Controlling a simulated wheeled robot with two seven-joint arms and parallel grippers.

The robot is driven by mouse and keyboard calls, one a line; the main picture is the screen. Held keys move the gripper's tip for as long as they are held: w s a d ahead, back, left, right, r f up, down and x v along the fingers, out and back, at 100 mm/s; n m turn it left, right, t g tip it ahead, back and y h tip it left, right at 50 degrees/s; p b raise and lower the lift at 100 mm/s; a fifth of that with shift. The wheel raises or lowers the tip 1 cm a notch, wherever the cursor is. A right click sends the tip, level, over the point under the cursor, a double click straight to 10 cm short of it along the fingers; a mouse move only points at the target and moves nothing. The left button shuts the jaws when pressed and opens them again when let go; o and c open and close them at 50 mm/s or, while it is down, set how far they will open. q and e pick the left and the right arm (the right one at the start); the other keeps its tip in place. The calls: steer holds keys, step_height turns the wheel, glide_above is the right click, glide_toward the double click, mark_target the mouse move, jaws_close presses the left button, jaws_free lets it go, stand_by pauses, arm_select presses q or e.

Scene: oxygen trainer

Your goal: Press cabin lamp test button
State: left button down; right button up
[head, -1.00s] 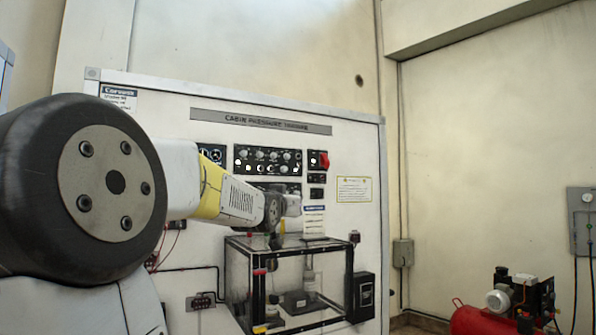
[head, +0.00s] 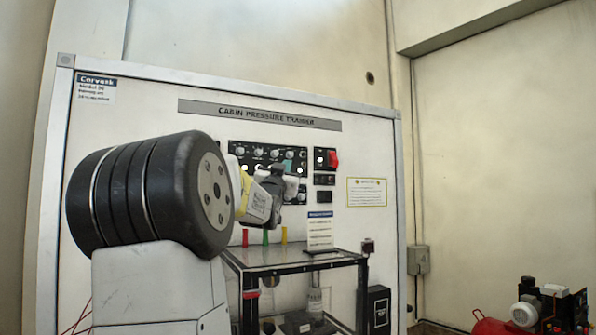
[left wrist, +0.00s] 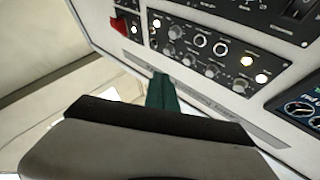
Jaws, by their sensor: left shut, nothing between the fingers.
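The wall panel marked "Cabin Pressure Trainer" (head: 150,140) stands ahead. Its black control panel (head: 246,151) carries knobs and round lamps or buttons. My left arm hides part of that panel. In the left wrist view, the control panel (left wrist: 189,50) shows at an angle, with several lit white round faces. I cannot tell which one is the cabin lamp test button. My left gripper (head: 289,164) is shut and empty, in front of the control panel's lower right part. Its green fingertip (left wrist: 162,92) shows by the panel's edge; contact cannot be told. My right gripper is out of view.
A red switch (head: 332,160) sits right of the control panel; it also shows in the left wrist view (left wrist: 119,26). A clear black-framed chamber (head: 300,259) juts out below. A red compressor (head: 500,325) stands at the lower right.

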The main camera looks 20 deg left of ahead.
arm_select(q)
steer(key=w+a, duration=0.5)
steer(key=a, duration=0.1)
steer(key=shift+w+a, duration=0.3)
steer(key=shift+a, duration=0.05)
steer(key=shift+w+a, duration=0.1)
stand_by(1.9)
steer(key=shift+w+a, duration=0.2)
steer(key=shift+w+a, duration=0.25)
steer(key=shift+a, duration=0.1)
stand_by(1.0)
steer(key=shift+s+d, duration=0.1)
steer(key=shift+s+d+f, duration=0.1)
steer(key=shift+s+d, duration=0.35)
steer(key=shift+d, duration=0.05)
steer(key=s+d, duration=0.1)
steer(key=d, duration=0.1)
steer(key=s+d, duration=0.2)
steer(key=shift+s, duration=0.1)
stand_by(0.4)
